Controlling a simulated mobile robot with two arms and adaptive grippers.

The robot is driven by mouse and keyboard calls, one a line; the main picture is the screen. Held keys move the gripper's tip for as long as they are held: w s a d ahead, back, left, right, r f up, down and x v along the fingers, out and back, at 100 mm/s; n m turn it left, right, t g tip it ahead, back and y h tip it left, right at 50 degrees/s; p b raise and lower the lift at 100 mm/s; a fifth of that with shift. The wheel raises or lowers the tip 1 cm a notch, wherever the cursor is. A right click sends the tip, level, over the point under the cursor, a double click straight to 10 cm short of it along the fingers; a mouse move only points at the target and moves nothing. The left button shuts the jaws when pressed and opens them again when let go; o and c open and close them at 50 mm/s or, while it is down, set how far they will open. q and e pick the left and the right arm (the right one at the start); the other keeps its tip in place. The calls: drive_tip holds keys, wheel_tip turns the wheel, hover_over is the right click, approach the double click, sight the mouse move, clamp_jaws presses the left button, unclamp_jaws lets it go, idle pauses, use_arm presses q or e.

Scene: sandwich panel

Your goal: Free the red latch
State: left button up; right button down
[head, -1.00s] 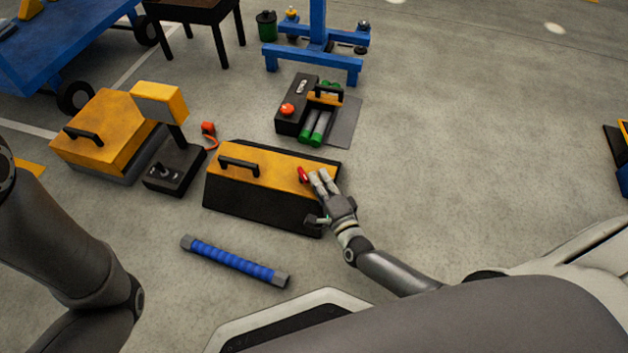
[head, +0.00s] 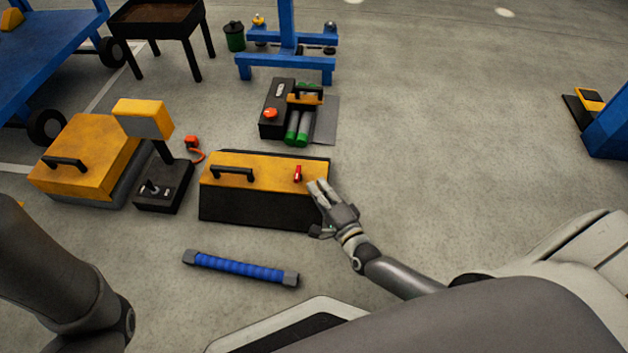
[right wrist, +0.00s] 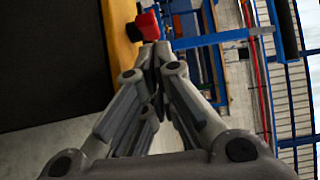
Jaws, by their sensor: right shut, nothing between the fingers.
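The red latch (head: 298,173) is on the yellow top of a black-sided box (head: 258,208), near its right end. It points roughly away from me in the head view. My right gripper (head: 317,187) is shut and empty, at the box's right end, just right of the latch. In the right wrist view the latch (right wrist: 148,25) shows just beyond the closed fingertips (right wrist: 154,52), and the box's yellow top is edge-on. I cannot tell whether fingers and latch touch. My left gripper is out of view; only the left arm shows.
A blue bar (head: 240,268) lies on the floor in front of the box. A joystick box (head: 163,187) and a yellow case (head: 88,160) stand left. A black unit with green cylinders (head: 297,128) is behind.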

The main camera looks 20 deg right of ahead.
drive_tip(key=s, duration=0.9)
drive_tip(key=shift+s+d, duration=0.15)
drive_tip(key=shift+d, duration=0.05)
